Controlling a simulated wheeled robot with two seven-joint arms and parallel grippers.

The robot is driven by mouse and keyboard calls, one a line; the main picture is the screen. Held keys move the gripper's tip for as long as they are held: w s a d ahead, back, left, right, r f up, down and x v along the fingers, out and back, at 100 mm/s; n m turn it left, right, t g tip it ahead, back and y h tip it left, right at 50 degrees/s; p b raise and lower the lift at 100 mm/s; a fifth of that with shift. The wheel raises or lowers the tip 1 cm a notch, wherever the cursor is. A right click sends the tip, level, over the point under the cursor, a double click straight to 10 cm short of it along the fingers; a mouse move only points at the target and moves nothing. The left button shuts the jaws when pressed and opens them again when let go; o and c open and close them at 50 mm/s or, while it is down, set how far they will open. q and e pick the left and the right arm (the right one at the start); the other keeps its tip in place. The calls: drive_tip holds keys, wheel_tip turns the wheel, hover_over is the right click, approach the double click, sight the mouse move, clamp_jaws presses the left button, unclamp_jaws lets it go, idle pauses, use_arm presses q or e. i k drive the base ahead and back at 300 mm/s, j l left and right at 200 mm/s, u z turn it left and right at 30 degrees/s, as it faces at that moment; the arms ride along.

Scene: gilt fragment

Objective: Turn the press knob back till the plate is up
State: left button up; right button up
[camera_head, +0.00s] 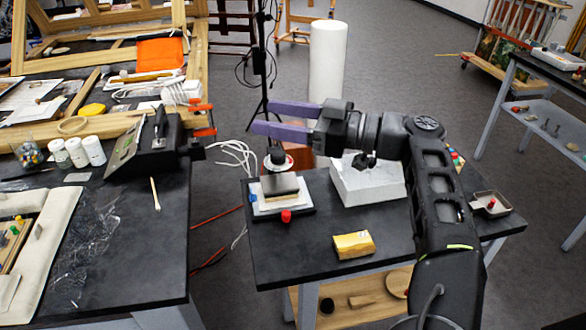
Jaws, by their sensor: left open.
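The press (308,204) stands near the far left corner of the small black table. Its dark plate (280,185) lies over a pale layered stack; I cannot tell whether they touch. The dark press knob (277,155) stands on top above a pale disc. A red knob (286,216) sits at the front edge. My left gripper (262,118) has two purple fingers, spread apart and pointing left with nothing between them. In the picture it is just above the press knob, apart from it. My right gripper is not in view.
A white box (366,181) stands right of the press, partly behind my arm. A yellow block (353,245) lies in front, and a small tray (491,204) at the right. A gap with cables separates this table from the cluttered left bench (140,245).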

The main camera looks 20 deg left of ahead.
sight(277, 156)
drive_tip(key=k+l, duration=0.75)
drive_tip(key=l, duration=0.1)
